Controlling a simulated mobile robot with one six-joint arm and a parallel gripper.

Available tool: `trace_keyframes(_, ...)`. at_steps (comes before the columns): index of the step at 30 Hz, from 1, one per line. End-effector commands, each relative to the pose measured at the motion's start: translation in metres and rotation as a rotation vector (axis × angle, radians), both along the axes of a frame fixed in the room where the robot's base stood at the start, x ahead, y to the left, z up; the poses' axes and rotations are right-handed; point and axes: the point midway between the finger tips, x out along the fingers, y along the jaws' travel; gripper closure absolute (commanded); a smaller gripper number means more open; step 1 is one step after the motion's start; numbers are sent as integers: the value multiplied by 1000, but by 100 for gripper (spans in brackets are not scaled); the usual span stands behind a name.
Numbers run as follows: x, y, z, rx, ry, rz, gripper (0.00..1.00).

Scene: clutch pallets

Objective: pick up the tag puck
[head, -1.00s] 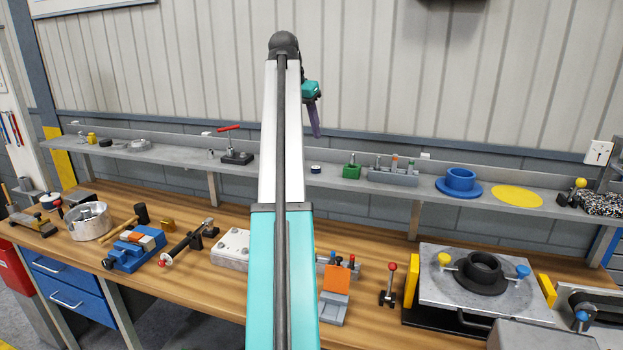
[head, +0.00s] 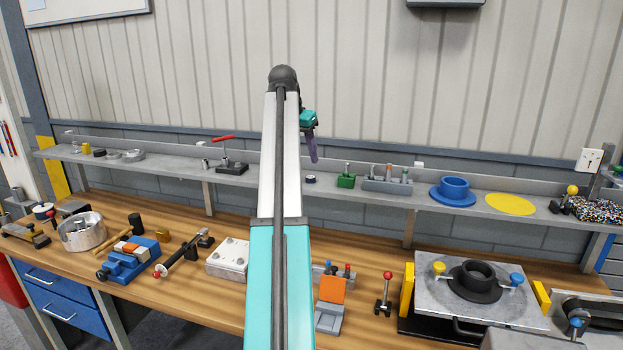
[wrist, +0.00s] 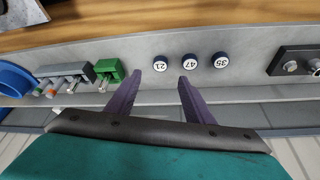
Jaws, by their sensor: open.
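Three dark blue round pucks with white numbered tops lie in a row on the grey shelf (head: 398,203). In the wrist view they are the 21 puck (wrist: 160,64), the 47 puck (wrist: 190,61) and the 35 puck (wrist: 220,60). The head view shows one puck (head: 310,179); my arm hides the others. My gripper (wrist: 159,75) is open and empty, its purple fingers pointing toward the shelf. In the wrist view the 21 puck appears just past the gap between the fingertips. In the head view my gripper (head: 313,160) is above the visible puck.
A green block (wrist: 109,72) and a grey pin holder (wrist: 67,80) stand close beside the pucks. A dark clamp base (wrist: 298,60) is on their other side. A blue flanged ring (head: 453,192) and a yellow disc (head: 510,204) are farther along. The wall rises behind.

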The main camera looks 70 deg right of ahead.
Motion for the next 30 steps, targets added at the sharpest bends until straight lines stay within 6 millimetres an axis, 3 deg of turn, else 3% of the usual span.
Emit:
trace_keyframes(8, -3, -11, -27, 0, 0, -1, 52)
trace_keyframes(23, -4, -13, -31, 0, 0, -1, 52)
trace_keyframes(30, -5, -18, -45, 1, 0, -2, 52)
